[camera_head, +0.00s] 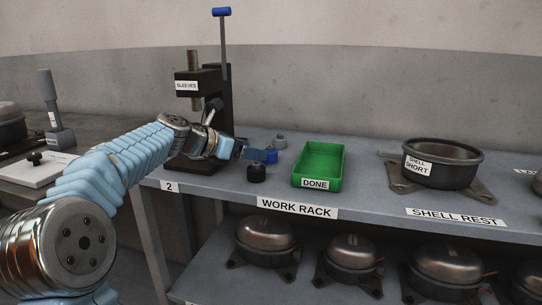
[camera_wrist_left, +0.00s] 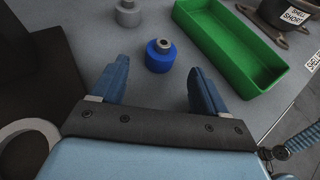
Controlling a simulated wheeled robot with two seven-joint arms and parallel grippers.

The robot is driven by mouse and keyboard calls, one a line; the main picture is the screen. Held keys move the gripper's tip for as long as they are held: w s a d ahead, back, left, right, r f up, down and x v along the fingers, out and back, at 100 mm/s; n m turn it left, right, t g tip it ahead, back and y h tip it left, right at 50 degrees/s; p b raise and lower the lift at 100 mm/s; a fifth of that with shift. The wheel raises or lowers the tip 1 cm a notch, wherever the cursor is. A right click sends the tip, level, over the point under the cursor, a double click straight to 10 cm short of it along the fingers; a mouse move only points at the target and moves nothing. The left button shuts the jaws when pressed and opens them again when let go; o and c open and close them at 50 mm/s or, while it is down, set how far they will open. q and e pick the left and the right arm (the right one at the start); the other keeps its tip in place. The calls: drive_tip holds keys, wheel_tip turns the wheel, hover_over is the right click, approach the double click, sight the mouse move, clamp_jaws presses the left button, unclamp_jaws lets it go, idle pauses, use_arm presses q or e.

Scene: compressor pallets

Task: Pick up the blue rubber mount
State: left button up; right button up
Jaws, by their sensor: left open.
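The blue rubber mount (camera_wrist_left: 160,58) stands upright on the rack top in the left wrist view, a short blue cylinder with a grey metal boss. It lies ahead of and roughly between the fingertips of my left gripper (camera_wrist_left: 158,68), which is open and empty. In the head view the mount (camera_head: 271,156) shows just right of my left gripper (camera_head: 254,153). My right gripper is in neither view.
A grey mount (camera_head: 279,142) stands behind the blue one, and a black mount (camera_head: 256,173) stands nearer the front edge. A green DONE tray (camera_head: 335,183) is to the right. A black press (camera_head: 222,100) rises behind my left arm. A shell pot (camera_head: 441,170) stands farther right.

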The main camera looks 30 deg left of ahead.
sight(270, 154)
use_arm(q)
drive_tip(key=x, duration=0.5)
drive_tip(key=shift+w+d+r, duration=0.1)
drive_tip(key=shift+w+d, duration=0.1)
drive_tip(key=shift+w, duration=0.2)
drive_tip(key=c, duration=1.2)
